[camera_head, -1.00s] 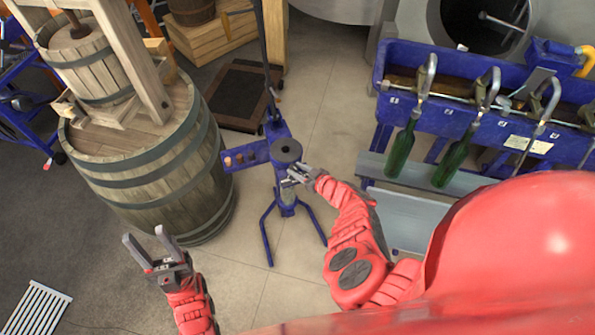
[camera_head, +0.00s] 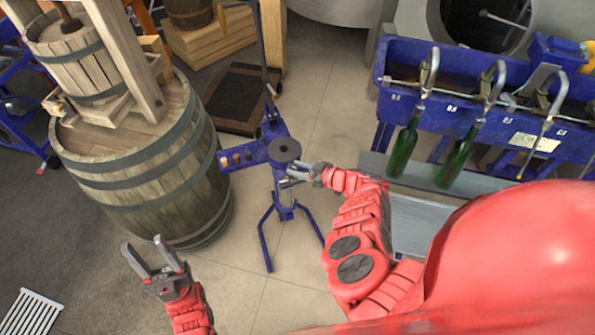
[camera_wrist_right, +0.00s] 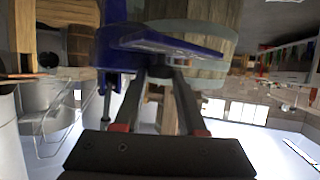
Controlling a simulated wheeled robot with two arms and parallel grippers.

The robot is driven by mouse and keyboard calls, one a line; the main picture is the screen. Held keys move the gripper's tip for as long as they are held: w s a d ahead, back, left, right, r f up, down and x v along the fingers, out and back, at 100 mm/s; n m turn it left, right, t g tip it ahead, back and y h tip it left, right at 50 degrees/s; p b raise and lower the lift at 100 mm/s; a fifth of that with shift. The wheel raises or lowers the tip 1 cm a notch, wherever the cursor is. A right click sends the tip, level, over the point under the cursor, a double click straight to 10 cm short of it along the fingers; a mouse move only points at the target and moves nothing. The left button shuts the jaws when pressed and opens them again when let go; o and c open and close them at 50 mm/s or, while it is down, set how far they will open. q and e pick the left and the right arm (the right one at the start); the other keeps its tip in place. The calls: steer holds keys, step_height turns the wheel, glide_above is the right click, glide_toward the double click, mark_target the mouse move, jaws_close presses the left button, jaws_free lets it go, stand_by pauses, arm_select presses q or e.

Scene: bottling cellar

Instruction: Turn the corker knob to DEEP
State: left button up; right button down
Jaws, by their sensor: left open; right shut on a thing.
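The blue corker (camera_head: 281,185) stands on splayed legs in the middle of the head view, with a dark round disc (camera_head: 284,149) on top. My right gripper (camera_head: 294,169) is at the corker's near right side, just below the disc. In the right wrist view its fingers (camera_wrist_right: 168,78) are shut on the corker knob beside the blue body. The grip itself is mostly hidden, and I cannot read the knob's setting or any DEEP mark. My left gripper (camera_head: 146,250) is open and empty above the floor at the lower left.
A large wooden barrel (camera_head: 150,170) with a press on it stands left of the corker. A blue filler trough (camera_head: 455,115) with green bottles (camera_head: 403,152) is at the right. A slatted white grate (camera_head: 32,312) lies at the lower left. Floor in front of the corker is clear.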

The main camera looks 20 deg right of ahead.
steer(key=shift+f, duration=0.1)
stand_by(0.3)
steer(key=c, duration=0.8)
jaws_free()
steer(key=o, duration=0.3)
steer(key=shift+s+d, duration=0.1)
steer(key=shift+s, duration=0.05)
steer(key=p+v, duration=0.3)
steer(key=v, duration=1.4)
steer(key=shift+r, duration=0.2)
